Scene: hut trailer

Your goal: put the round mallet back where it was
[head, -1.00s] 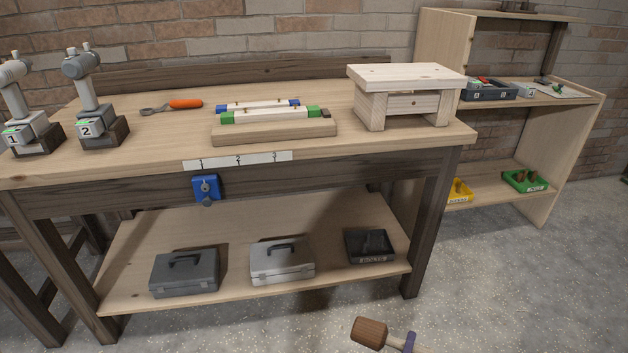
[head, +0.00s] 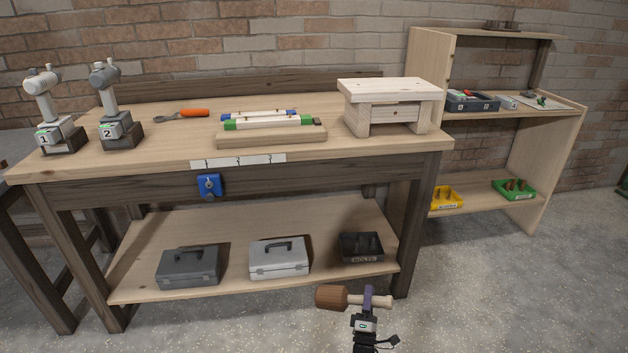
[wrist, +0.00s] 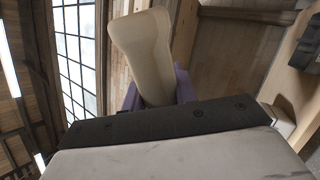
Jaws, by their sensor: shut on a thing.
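The round mallet has a brown cylindrical head (head: 332,297) and a pale wooden handle (head: 380,301). My gripper (head: 368,298) is shut on the handle, its purple fingers around it. The mallet lies nearly level, head to the left, in front of the bench's lower shelf and above the floor. In the wrist view the pale handle (wrist: 146,50) stands up between the purple fingers (wrist: 183,84); the mallet head is not seen there.
The workbench (head: 330,165) carries a wooden stool-like piece (head: 390,90), clamped strips (head: 270,125), an orange-handled tool (head: 194,113) and two numbered stands. Toolboxes (head: 278,258) and a black bin (head: 360,247) sit on its lower shelf. A shelf unit (head: 540,150) with bins stands at right. Floor at right is clear.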

